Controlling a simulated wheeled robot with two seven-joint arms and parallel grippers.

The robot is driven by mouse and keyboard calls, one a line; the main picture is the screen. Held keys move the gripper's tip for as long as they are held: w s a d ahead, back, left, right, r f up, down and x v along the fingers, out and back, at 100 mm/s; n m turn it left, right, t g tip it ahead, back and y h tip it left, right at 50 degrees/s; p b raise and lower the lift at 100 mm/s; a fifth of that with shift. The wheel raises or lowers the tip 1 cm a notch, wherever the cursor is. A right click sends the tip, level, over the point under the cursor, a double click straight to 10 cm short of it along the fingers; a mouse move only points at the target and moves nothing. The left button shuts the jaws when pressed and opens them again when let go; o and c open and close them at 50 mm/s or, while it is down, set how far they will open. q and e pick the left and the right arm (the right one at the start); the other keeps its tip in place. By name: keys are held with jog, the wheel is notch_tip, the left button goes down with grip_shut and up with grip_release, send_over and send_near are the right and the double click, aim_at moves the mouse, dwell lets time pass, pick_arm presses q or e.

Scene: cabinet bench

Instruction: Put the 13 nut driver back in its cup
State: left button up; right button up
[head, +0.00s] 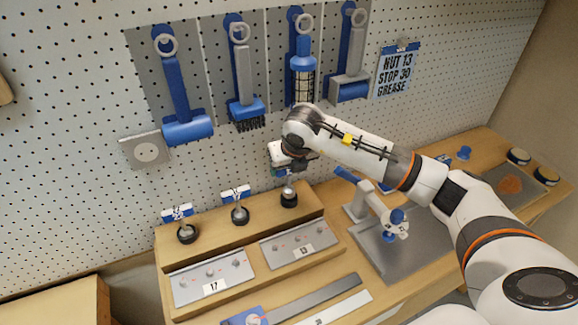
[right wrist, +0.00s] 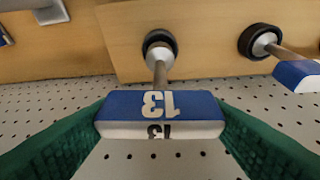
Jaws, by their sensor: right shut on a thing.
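The 13 nut driver has a blue and white handle (right wrist: 160,108) marked 13 and a metal shaft (right wrist: 160,72). My right gripper (head: 284,170) is shut on this handle, with one green finger on each side. The driver stands roughly upright, and its lower end meets the black cup (head: 289,201) at the right end of the raised wooden ledge. The same cup shows in the right wrist view (right wrist: 160,42), with the metal end within its ring. How deep the end sits is hard to tell. My left gripper is not in view.
Two other drivers stand in cups to the left: one marked 17 (head: 237,194) and one farther left (head: 178,214). Grey plates (head: 213,277) lie in front of the ledge. Brushes and rollers hang on the pegboard (head: 80,110) behind.

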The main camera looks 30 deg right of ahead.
jog(key=shift+b, duration=0.3)
dwell(0.6)
jog(key=shift+f+b, duration=1.25)
jog(key=shift+f, duration=0.05)
dwell(0.4)
jog(key=o, duration=1.3)
jog(key=shift+c, duration=0.2)
jog(key=shift+s+r, duration=0.25)
jog(key=shift+r, duration=0.2)
jog(key=b+v, duration=0.3)
jog(key=v, duration=0.8)
jog(key=shift+a, duration=0.1)
